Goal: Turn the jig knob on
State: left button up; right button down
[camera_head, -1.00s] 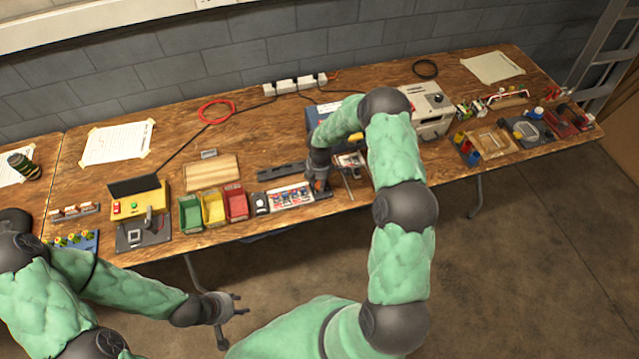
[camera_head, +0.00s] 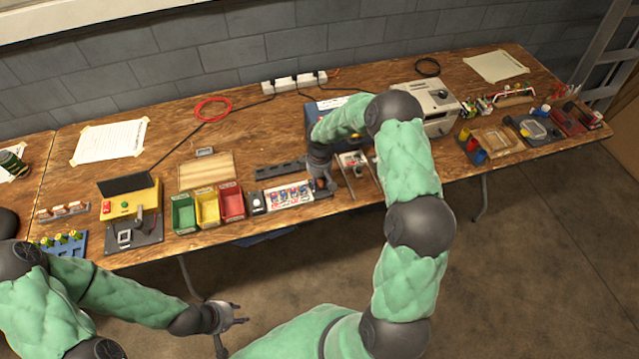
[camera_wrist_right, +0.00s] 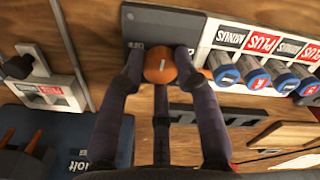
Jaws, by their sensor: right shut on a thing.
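The jig knob (camera_wrist_right: 157,72) is round and orange with a short pale mark, on the jig's dark grey end plate (camera_wrist_right: 150,22). In the right wrist view my right gripper (camera_wrist_right: 160,60) is shut on the knob, with fingers on both sides. The mark runs nearly up and down in that view. In the head view the white jig panel (camera_head: 270,197) lies near the table's front edge, and my right gripper (camera_head: 322,187) is at its right end, mostly hiding the knob. My left gripper (camera_head: 238,313) is open and empty, in front of the table.
Green (camera_head: 183,214), yellow (camera_head: 207,208) and red (camera_head: 232,202) bins stand left of the jig. A dark slotted bar (camera_head: 280,170) lies behind it. A blue box (camera_head: 328,108) and a grey instrument (camera_head: 432,100) stand farther back. The floor in front is clear.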

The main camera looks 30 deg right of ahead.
aim_at(320, 184)
jog(key=m+b, duration=0.3)
jog(key=m, duration=0.3)
jog(key=shift+s+f, duration=0.1)
jog(key=shift+s, duration=0.05)
jog(key=m+b, duration=0.1)
jog(key=m, duration=0.4)
jog(key=shift+b, duration=0.3)
jog(key=shift+a+m, duration=0.1)
jog(key=shift+m, duration=0.3)
jog(key=c, duration=0.9)
grip_release()
jog(key=shift+r, duration=0.2)
jog(key=shift+r, duration=0.3)
notch_tip(320, 184, up, 11)
